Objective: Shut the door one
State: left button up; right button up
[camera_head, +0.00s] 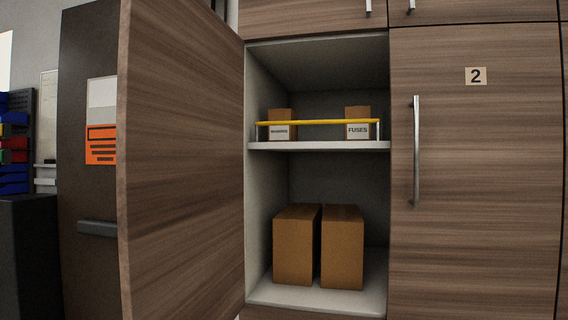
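A wood-grain cabinet door (185,160) stands wide open, swung out toward me on the left side of an open cabinet compartment (335,200). Its outer face, handle and any number on it are hidden from this view. To the right, a closed door (480,200) bears a label "2" (476,76) and a vertical metal handle (416,150). Neither of my grippers shows in the head view.
The compartment has a shelf (320,146) with small boxes, one marked FUSES (358,131), behind a yellow rail (318,122). Two brown cartons (296,245) stand on its floor, inside the opening. A dark door-like panel (88,200) and blue bins (14,172) are at the far left.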

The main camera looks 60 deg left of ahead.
aim_at(180, 101)
jog(key=z, duration=1.25)
jog(key=k, duration=1.5)
jog(key=u, duration=2.35)
jog(key=i, duration=0.5)
jog(key=z, duration=1.9)
jog(key=k, duration=0.55)
jog(key=u, duration=0.3)
